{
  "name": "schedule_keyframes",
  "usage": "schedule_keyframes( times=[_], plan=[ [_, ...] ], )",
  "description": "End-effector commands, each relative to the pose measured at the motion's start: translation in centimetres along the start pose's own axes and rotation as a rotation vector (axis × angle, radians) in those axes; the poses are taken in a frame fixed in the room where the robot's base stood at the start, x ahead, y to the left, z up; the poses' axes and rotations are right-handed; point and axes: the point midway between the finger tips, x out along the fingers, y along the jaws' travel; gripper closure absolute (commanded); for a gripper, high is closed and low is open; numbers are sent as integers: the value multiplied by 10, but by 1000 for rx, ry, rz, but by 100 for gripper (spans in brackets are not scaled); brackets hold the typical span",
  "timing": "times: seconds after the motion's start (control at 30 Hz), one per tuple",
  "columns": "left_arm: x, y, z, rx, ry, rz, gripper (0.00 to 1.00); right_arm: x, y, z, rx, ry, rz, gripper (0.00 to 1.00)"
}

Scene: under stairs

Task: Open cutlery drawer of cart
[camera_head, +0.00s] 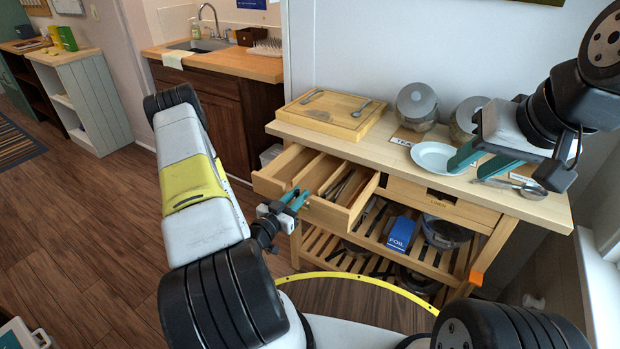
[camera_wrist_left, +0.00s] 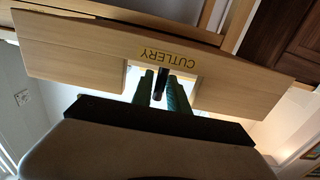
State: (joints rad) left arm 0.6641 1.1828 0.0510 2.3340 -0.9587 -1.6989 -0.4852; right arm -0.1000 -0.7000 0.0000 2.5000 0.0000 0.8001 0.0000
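The cutlery drawer (camera_head: 330,212) stands pulled out from the left half of the wooden cart (camera_head: 500,200), with long utensils visible in its compartments. Its front, lettered CUTLERY, shows upside down in the left wrist view (camera_wrist_left: 95,52). My left gripper (camera_head: 296,199) is at the drawer front. In the wrist view its teal fingers (camera_wrist_left: 161,88) lie on both sides of a small dark handle (camera_wrist_left: 160,82) in the front's cutout and appear closed on it. My right gripper (camera_head: 482,162) is open and empty above the right of the cart top, near the white plate (camera_head: 435,157).
A cutting board (camera_head: 330,113) with spoons and lidded jars (camera_head: 416,103) stand on the cart top. A second drawer (camera_head: 405,188) on the right is shut. The slatted shelf below holds a blue foil box (camera_head: 400,233) and bowls. Wooden floor (camera_head: 100,215) is clear on the left.

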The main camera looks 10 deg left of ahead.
Motion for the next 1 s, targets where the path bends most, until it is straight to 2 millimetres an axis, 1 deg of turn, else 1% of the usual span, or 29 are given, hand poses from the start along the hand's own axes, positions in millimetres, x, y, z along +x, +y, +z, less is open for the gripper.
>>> schedule_keyframes(
  times=[0.03, 0.07, 0.33, 0.43, 0.57, 0.7, 0.8, 0.9, 1.0],
  plan=[
    [0, 0, 0, 0, 0, 0, 68, 0, 0, 0, 0, 0, 0, 64],
    [0, 0, 0, 0, 0, 0, 65, 0, 0, 0, 0, 0, 0, 64],
    [0, 0, -1, 0, 2, 0, 65, 0, 0, 0, 0, 0, 0, 64],
    [-5, 0, 0, -1, 0, 0, 65, 0, 0, 0, 0, 0, 0, 64],
    [-23, 0, 0, -2, -1, -2, 65, 0, 0, 0, 0, 0, 0, 64],
    [-48, -1, 1, -2, -2, -3, 65, 0, 0, 0, 0, 0, 0, 64],
    [-63, -1, 1, -2, -1, -3, 65, 0, 0, 0, 0, 0, 0, 64],
    [-73, 0, 0, 0, -1, -1, 65, 0, 0, 0, 0, 0, 0, 64],
    [-77, 0, 0, -1, 1, -1, 65, 0, 0, 0, 0, 0, 0, 64]
  ],
)
